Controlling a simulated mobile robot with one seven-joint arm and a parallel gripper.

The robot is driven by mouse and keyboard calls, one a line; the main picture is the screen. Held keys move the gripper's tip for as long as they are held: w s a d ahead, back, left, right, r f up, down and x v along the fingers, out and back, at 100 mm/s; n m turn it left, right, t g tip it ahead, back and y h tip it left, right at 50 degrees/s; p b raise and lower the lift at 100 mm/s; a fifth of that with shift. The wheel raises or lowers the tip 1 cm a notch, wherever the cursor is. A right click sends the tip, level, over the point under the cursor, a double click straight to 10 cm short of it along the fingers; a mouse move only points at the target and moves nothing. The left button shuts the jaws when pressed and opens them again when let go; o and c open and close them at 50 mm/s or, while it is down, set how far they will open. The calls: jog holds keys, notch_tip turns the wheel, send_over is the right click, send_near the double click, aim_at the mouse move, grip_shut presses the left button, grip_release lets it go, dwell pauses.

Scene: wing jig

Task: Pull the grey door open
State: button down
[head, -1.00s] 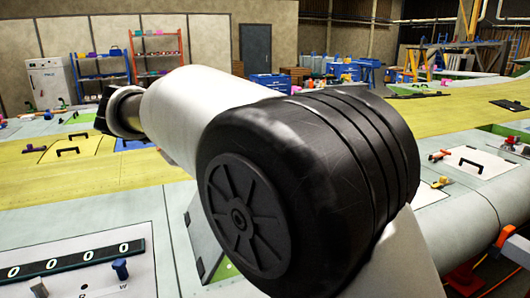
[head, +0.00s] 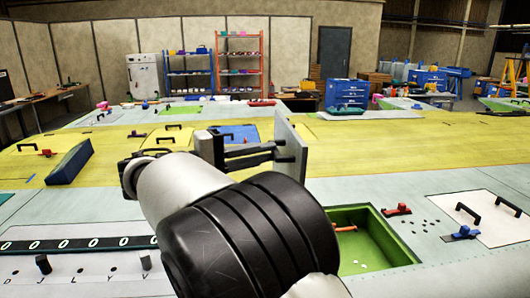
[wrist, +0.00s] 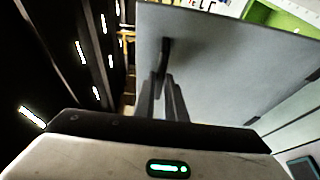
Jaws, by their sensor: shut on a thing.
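The grey door (head: 291,140) shows in the head view as a thin, steeply raised panel beyond my arm. In the wrist view the flat grey face of the door (wrist: 235,70) fills the upper right, with a dark handle (wrist: 164,58) on it. My gripper (head: 272,152) reaches to the door's left face. In the wrist view its fingers (wrist: 165,92) are shut on the handle. A green-lined recess (head: 372,240) lies open to the right of my arm, with a few small white bits inside. My arm hides the door's lower edge, so I cannot see its hinge.
A dark blue block (head: 70,162) rests on the yellow wing strip. A red clamp (head: 397,210) and a blue clamp (head: 462,233) sit right of the recess, near a white hatch (head: 495,218).

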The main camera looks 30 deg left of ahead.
dwell(0.3)
jog(key=c, duration=1.8)
grip_release()
jog(key=v, duration=1.7)
jog(key=shift+s+a+b, duration=0.1)
jog(key=shift+a+b, duration=0.05)
jog(key=shift+b, duration=0.15)
